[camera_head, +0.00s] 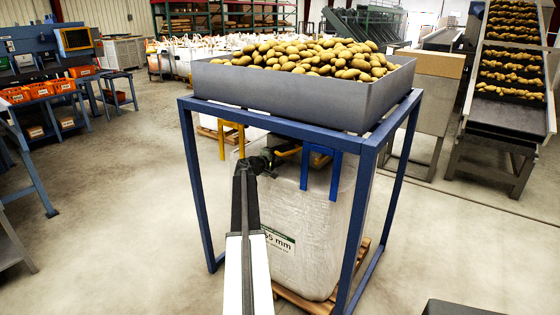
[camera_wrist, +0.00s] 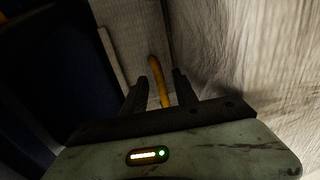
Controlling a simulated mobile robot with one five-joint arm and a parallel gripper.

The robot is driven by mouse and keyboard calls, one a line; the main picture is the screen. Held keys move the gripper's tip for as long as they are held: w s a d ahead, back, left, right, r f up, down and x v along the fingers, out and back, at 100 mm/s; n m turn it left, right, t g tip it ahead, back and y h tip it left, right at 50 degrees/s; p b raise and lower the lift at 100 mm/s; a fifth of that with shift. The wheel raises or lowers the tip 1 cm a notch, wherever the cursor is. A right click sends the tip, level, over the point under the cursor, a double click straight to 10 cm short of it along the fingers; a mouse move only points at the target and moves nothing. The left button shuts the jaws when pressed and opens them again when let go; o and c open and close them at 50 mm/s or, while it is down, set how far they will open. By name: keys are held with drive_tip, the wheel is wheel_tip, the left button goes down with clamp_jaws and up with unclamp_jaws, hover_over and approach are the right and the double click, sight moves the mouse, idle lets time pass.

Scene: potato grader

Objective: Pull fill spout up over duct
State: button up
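The big white bulk bag (camera_head: 312,225), with a green-edged label reading "55 mm", stands under the grey hopper (camera_head: 290,98) inside the blue frame. My gripper (camera_head: 268,160) is at the bag's top, just below the hopper. In the wrist view, its two dark fingers (camera_wrist: 160,88) stand apart, with a narrow yellow strip (camera_wrist: 156,72) between them. Small gaps seem to show beside the strip, so it does not look clamped. Pale woven fabric (camera_wrist: 235,60) fills the right side there. I cannot make out the fill spout or the duct clearly; the hopper and my arm hide that area.
Blue frame legs (camera_head: 198,190) stand close around the bag. A yellow hook (camera_head: 222,142) and a blue hook (camera_head: 305,168) hang under the hopper's rim. Potatoes (camera_head: 310,57) fill the hopper. The bag rests on a wooden pallet (camera_head: 300,300). Floor at left is clear.

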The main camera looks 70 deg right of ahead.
clamp_jaws()
drive_tip(key=shift+a, duration=0.1)
idle(1.3)
